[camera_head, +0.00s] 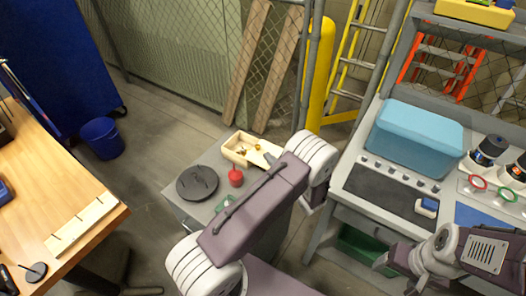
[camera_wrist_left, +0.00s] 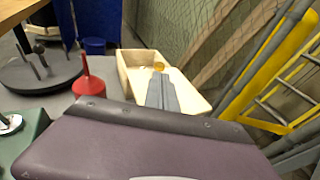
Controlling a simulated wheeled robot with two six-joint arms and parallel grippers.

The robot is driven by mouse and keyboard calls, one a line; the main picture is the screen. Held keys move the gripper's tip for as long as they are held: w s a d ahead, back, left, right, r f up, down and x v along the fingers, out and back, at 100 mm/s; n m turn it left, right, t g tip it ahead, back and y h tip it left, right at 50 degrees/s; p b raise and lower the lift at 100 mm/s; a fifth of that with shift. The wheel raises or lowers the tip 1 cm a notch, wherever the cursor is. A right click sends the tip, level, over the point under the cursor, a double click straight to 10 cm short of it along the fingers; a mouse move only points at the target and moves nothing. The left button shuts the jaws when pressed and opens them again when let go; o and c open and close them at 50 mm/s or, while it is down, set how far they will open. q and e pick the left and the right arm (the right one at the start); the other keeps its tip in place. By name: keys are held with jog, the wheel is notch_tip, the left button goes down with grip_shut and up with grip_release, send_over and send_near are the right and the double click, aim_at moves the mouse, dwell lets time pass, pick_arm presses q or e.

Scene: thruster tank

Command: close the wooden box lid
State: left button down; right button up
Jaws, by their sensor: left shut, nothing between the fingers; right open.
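The wooden box (camera_head: 233,158) is pale and stands open on the grey cabinet top in the head view. A small brass-coloured item (camera_wrist_left: 158,67) shows inside it in the left wrist view, where the box (camera_wrist_left: 190,93) also appears. I cannot make out the lid clearly. My left gripper (camera_head: 269,158) is shut and empty, its grey fingers over or at the near side of the box; contact cannot be told. The fingers also show in the left wrist view (camera_wrist_left: 161,93). My right gripper (camera_head: 382,262) is open, low at the right, away from the box.
A red funnel-shaped object (camera_head: 236,177) and a dark round disc with pegs (camera_head: 197,183) stand close beside the box. A workbench with a blue bin (camera_head: 414,135) is at right. A wooden table (camera_head: 60,190) is at left. Yellow ladders and mesh fence stand behind.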

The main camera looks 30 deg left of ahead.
aim_at(259, 147)
pick_arm(q)
jog(key=x, duration=0.5)
jog(key=shift+a, duration=0.1)
jog(key=shift+a, duration=0.1)
jog(key=a, duration=0.4)
jog(key=a+b, duration=0.1)
jog(key=a, duration=0.3)
jog(key=a+b, duration=0.1)
jog(key=a, duration=0.3)
jog(key=shift+w+a, duration=0.15)
jog(key=shift+w, duration=0.25)
jog(key=shift+r, duration=0.25)
jog(key=shift+a, duration=0.1)
